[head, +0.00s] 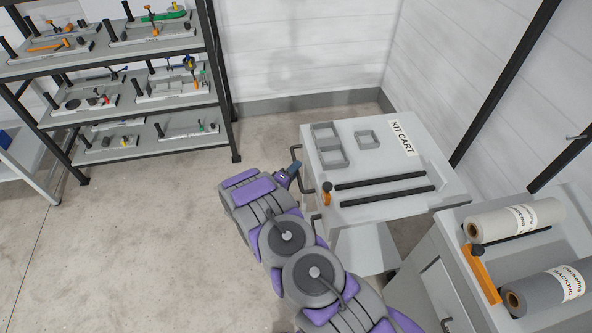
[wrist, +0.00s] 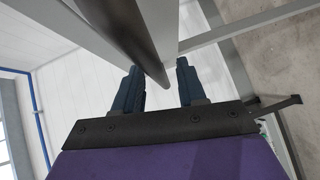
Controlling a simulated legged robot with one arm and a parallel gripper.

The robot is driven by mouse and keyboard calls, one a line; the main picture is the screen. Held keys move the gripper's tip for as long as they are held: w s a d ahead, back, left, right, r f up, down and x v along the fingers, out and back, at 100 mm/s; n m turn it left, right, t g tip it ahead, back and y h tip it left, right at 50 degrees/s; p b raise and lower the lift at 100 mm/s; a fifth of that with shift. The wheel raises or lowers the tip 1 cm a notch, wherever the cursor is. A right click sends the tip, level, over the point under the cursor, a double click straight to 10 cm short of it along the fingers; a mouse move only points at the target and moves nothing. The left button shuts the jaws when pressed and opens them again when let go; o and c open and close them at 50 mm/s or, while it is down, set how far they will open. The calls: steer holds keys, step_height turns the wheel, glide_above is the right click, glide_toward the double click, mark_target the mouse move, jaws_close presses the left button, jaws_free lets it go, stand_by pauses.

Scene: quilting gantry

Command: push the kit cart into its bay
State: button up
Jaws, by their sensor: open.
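The kit cart (head: 430,166) is a pale grey cart with a "KIT CART" label, standing right of centre in the head view against the back right corner. Its dark handle (head: 306,180) is on the left side. My gripper (head: 293,172) is at that side, close to the handle. In the wrist view my gripper (wrist: 160,78) is open, with two dark blue fingers apart. A dark round bar (wrist: 128,40), apparently the handle, runs down to between the fingertips. I cannot tell if the fingers touch it. No marked bay is clearly visible.
A second cabinet (head: 428,283) with rolls of backing stands close to the cart's front right. A shelf rack (head: 150,118) with several tool trays is at the back left. White walls (head: 300,45) stand behind and right of the cart. The floor (head: 130,240) at left is clear.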

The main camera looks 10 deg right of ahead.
steer(key=shift+w+d+f, duration=0.1)
steer(key=shift+w+d, duration=0.35)
steer(key=shift+d, duration=0.05)
steer(key=shift+c, duration=0.3)
jaws_close()
steer(key=shift+f, duration=0.1)
